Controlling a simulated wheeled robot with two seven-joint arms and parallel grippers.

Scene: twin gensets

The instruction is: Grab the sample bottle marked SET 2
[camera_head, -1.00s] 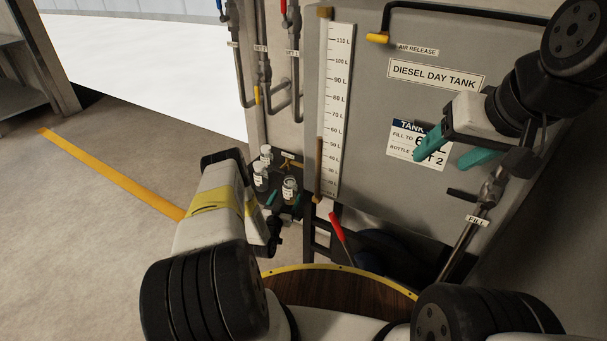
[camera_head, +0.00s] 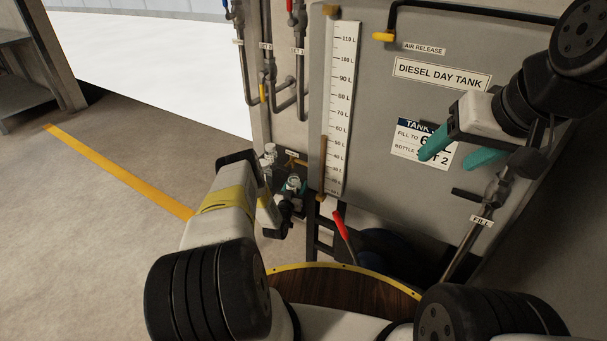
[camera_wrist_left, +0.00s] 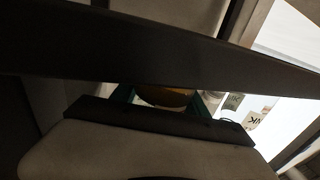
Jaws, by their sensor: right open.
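My left gripper (camera_head: 291,188) is at the small shelf below the pipes, with teal fingers around a small bottle with a pale cap (camera_head: 294,182). In the left wrist view, an amber and white thing (camera_wrist_left: 166,97) shows between the teal fingers (camera_wrist_left: 166,99); most is hidden by a dark bar. I cannot tell whether the fingers press on it. The bottle's label is not readable, so I cannot tell if it says SET 2. Other bottles (camera_head: 269,150) stand behind my left wrist, partly hidden. My right gripper (camera_head: 455,152) is open and empty before the tank sign.
The grey diesel day tank (camera_head: 480,50) with a litre scale (camera_head: 341,110) stands to the right. Its sign (camera_head: 408,150) includes "SET 2". A fill pipe (camera_head: 470,235) and a red lever (camera_head: 340,224) are close by. Floor on the left is clear.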

